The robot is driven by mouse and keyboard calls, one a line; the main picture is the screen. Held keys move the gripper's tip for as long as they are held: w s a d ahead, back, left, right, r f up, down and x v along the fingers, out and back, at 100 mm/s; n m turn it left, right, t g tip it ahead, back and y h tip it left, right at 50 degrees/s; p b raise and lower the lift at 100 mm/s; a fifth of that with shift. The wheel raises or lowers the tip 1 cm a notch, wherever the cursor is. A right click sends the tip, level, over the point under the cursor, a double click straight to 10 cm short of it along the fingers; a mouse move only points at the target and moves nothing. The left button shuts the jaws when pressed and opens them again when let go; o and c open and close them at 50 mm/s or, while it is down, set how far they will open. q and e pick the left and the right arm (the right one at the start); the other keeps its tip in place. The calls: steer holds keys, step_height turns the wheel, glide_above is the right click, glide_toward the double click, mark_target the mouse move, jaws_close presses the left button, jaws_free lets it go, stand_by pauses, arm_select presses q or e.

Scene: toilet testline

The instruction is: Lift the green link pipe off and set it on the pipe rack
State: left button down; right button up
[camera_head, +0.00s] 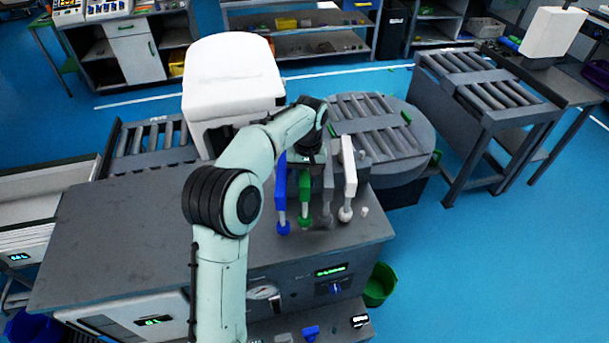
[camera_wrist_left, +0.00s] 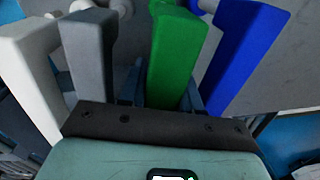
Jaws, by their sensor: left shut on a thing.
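The green link pipe (camera_head: 305,202) stands roughly upright above the grey bench top, between a blue pipe (camera_head: 281,195) and a grey pipe (camera_head: 328,188). A white pipe (camera_head: 349,170) is at the right end of the row. My left gripper (camera_head: 305,168) is at the upper part of the green pipe, which the arm partly hides in the head view. In the left wrist view the green pipe (camera_wrist_left: 175,55) lies between my fingers, and my left gripper (camera_wrist_left: 163,98) is shut on it. I cannot tell whether its lower end touches the bench. My right gripper is not in view.
A white toilet (camera_head: 228,85) stands behind the arm on the left. A round roller table (camera_head: 415,150) is behind the pipes, with a roller conveyor (camera_head: 485,90) farther right. A small white peg (camera_head: 364,211) is beside the white pipe. The bench top (camera_head: 110,235) is clear at left.

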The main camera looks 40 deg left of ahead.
arm_select(q)
steer(key=shift+f, duration=0.7)
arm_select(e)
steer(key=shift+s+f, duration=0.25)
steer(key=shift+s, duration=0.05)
arm_select(q)
steer(key=c, duration=0.7)
jaws_free()
steer(key=r, duration=0.3)
steer(key=r+p, duration=0.1)
steer(key=r, duration=0.7)
steer(key=shift+w+d+r+p, duration=0.1)
steer(key=shift+w+d+p, duration=0.15)
steer(key=shift+w+p, duration=0.1)
steer(key=shift+r, duration=0.7)
steer(key=shift+s+r, duration=0.2)
steer(key=shift+r, duration=0.2)
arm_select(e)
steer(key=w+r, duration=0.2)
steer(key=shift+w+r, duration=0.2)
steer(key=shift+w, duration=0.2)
arm_select(q)
steer(key=shift+w, duration=0.1)
